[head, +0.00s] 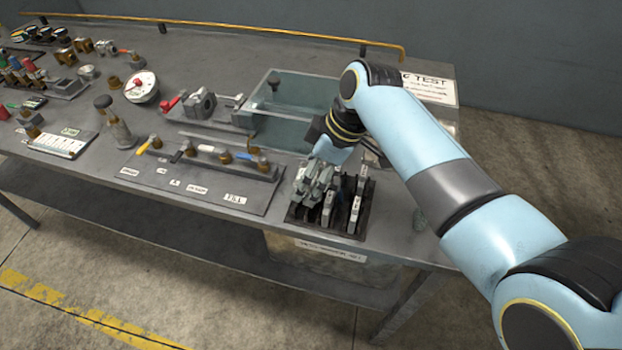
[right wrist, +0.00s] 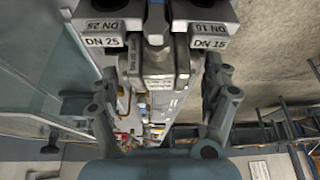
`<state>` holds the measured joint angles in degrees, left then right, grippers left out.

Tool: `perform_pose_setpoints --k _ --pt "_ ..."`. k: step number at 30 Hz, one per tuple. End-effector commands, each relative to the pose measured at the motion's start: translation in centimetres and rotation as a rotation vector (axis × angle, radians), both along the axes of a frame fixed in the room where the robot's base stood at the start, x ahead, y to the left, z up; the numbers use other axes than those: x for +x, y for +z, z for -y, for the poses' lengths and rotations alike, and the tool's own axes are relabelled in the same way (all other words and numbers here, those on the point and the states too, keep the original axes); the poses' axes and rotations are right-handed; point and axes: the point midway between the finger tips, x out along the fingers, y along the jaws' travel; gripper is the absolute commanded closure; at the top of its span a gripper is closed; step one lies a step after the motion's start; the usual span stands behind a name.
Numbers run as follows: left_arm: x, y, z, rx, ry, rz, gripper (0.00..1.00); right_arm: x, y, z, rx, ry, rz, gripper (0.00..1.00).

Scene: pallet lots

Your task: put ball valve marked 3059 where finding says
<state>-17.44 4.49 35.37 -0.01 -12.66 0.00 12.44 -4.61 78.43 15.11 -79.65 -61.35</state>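My right gripper (head: 318,178) hangs over the black rack (head: 296,214) at the table's front edge. The rack holds several grey pieces (head: 355,205) with white tags. In the right wrist view my right gripper (right wrist: 160,80) has its fingers spread on both sides of a grey metal body (right wrist: 158,68), with gaps beside it. Small upright lettering shows on this body, but I cannot read it. I cannot make out the number 3059 anywhere. My left gripper is out of view.
A clear-walled water tank (head: 290,128) stands behind the rack, with a test sign (head: 428,88) to its right. A labelled board with coloured-handled valves (head: 205,180) lies left of the rack. A round gauge (head: 141,86) and several fittings crowd the left. A labelled bin (head: 330,262) is below.

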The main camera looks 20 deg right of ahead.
Motion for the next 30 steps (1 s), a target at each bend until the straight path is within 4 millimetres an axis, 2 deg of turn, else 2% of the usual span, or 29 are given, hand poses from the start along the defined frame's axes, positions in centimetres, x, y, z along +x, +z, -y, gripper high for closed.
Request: perform_pose_setpoints --k 2,13,23,26,30 --pt "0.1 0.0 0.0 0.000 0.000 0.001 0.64 0.0 0.0 0.0 0.000 0.000 0.000 0.31" --pt "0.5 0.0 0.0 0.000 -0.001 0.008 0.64 0.0 0.0 0.0 -0.001 0.000 0.000 0.80" --pt "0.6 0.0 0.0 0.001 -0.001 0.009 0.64 0.1 0.4 0.0 0.001 -0.001 0.003 0.81" --pt "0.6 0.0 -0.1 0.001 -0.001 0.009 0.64 0.1 1.1 0.0 0.000 0.000 0.004 0.81" --pt "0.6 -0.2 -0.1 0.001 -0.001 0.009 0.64 0.2 2.9 0.0 0.001 0.000 0.007 0.81"
